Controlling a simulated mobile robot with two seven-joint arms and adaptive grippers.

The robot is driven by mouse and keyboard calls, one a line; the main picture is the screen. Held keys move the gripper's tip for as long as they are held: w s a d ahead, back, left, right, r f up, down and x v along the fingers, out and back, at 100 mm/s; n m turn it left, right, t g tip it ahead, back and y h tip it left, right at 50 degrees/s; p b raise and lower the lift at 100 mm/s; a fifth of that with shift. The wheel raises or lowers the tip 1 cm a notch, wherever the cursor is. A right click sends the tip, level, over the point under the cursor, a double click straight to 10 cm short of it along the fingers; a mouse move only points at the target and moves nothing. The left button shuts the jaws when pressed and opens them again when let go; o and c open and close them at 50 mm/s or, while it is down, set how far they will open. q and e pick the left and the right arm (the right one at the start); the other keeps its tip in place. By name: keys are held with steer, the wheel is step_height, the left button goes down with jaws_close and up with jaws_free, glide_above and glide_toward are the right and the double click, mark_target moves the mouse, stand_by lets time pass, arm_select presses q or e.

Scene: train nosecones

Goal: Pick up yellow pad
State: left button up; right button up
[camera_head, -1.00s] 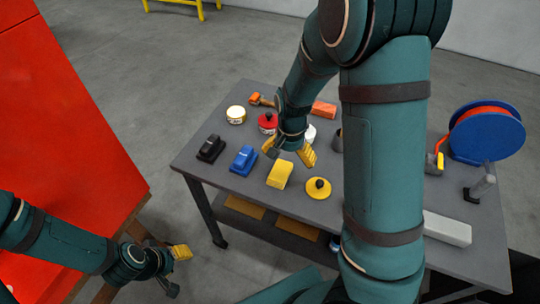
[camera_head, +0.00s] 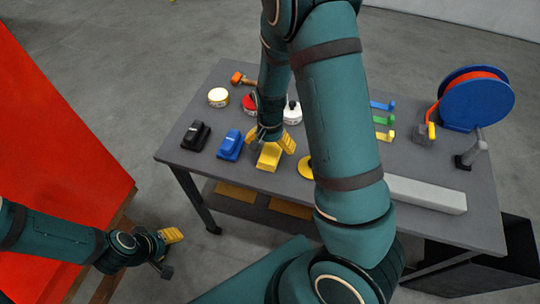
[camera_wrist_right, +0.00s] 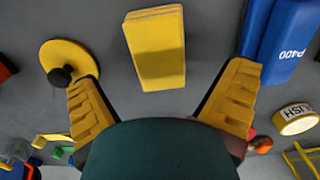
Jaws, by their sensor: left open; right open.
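The yellow pad (camera_head: 269,156) is a rectangular block lying on the grey table (camera_head: 425,222), to the right of the blue sanding block. In the right wrist view the yellow pad (camera_wrist_right: 156,50) lies ahead of and between my open yellow fingers. My right gripper (camera_head: 269,138) is open just above and behind the pad in the head view, and it also shows in the right wrist view (camera_wrist_right: 162,98). I see no contact with the pad. My left gripper (camera_head: 168,250) is open and empty at the lower left, away from the table.
Beside the pad are a blue sanding block (camera_head: 231,145) and a yellow disc with a black knob (camera_wrist_right: 68,62). A black block (camera_head: 195,135), a cream tin (camera_head: 218,97), a long grey bar (camera_head: 427,194) and a blue reel (camera_head: 478,98) also stand on the table.

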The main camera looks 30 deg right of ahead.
mark_target(270, 152)
step_height(270, 152, down, 5)
steer(key=shift+f+b, duration=0.1)
steer(key=shift+b, duration=0.25)
steer(key=c, duration=1.3)
